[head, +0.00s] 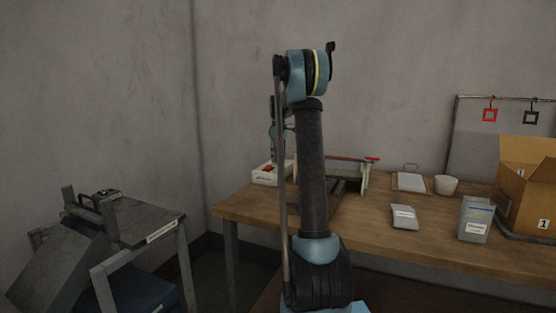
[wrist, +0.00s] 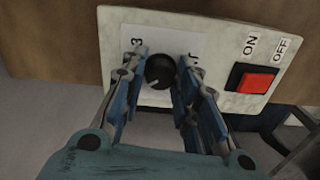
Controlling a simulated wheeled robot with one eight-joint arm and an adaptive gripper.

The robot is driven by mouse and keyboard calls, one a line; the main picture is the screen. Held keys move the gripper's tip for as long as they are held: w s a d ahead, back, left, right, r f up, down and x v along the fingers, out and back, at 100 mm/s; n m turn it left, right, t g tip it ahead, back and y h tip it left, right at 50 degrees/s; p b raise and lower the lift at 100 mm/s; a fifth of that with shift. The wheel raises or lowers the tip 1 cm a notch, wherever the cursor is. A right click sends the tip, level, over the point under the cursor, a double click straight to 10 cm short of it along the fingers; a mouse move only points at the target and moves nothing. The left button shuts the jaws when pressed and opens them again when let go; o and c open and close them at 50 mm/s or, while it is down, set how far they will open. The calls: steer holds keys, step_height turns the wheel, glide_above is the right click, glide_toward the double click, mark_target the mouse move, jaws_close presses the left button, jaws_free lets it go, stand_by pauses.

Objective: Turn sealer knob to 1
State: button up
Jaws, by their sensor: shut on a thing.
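The sealer's cream control panel (wrist: 228,52) fills the top of the wrist view. Its round black knob (wrist: 159,73) sits on a white label, with a "3" at the upper left and another mark at the right partly hidden by a finger. A small pale mark shows low on the knob. My gripper (wrist: 160,66) has one blue finger on each side of the knob and is shut on it. In the head view the sealer box (head: 266,176) stands at the table's left end, and my arm hides part of the sealer.
A red switch (wrist: 256,83) with ON and OFF labels lies right of the knob. A grey stand (head: 150,222) is at left.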

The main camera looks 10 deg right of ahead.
steer(key=shift+n, duration=0.5)
stand_by(0.3)
steer(key=o, duration=1.1)
steer(key=shift+c, duration=0.2)
step_height(320, 180, up, 12)
steer(key=shift+f, duration=0.1)
